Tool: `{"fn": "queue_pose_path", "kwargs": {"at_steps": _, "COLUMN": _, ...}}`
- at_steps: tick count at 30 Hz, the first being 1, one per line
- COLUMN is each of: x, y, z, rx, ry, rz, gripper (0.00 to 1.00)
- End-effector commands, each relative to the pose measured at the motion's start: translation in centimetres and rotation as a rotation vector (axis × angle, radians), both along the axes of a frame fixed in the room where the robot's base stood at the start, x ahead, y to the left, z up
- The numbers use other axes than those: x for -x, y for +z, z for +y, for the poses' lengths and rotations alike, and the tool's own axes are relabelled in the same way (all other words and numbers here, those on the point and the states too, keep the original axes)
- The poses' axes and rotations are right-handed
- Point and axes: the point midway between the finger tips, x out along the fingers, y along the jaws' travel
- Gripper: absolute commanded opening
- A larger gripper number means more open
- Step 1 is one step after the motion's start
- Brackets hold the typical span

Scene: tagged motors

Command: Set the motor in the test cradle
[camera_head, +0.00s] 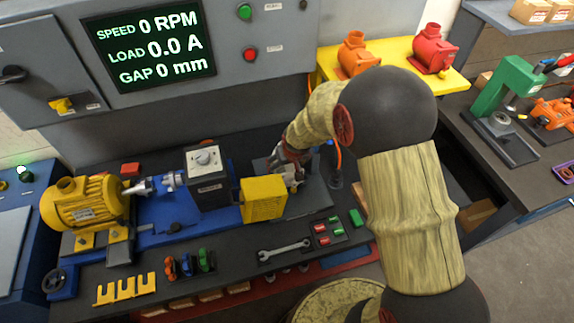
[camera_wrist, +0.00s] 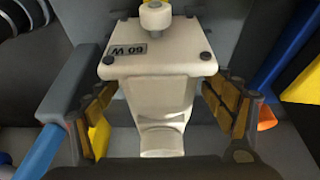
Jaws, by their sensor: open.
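A cream motor (camera_wrist: 160,95) with a "60 W" label and a round shaft end (camera_wrist: 155,17) fills the middle of the wrist view. My gripper (camera_wrist: 163,112) is open, with one finger on each side of the motor's body and visible gaps. Only a small pale part of the motor (camera_head: 293,181) shows there. A dark grey fixture (camera_head: 313,197) lies under and beside it; it may be the test cradle. The motor's exact seating is hidden.
A yellow motor (camera_head: 85,203) and a black dial box (camera_head: 207,178) stand on the blue bed at left. A wrench (camera_head: 284,251) and coloured blocks lie in front. Orange (camera_head: 356,55) and red (camera_head: 432,48) motors stand on a yellow shelf behind. The display reads 0 RPM, 0.0 A, 0 mm.

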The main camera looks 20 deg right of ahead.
Motion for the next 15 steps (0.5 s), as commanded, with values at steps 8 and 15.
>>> {"fn": "queue_pose_path", "kwargs": {"at_steps": 8, "x": 0.4, "y": 1.4, "z": 0.0, "rx": 0.0, "ry": 0.0, "rz": -0.001, "gripper": 0.82}}
{"fn": "queue_pose_path", "kwargs": {"at_steps": 15, "x": 2.1, "y": 5.9, "z": 0.0, "rx": 0.0, "ry": 0.0, "rz": -0.005, "gripper": 0.82}}
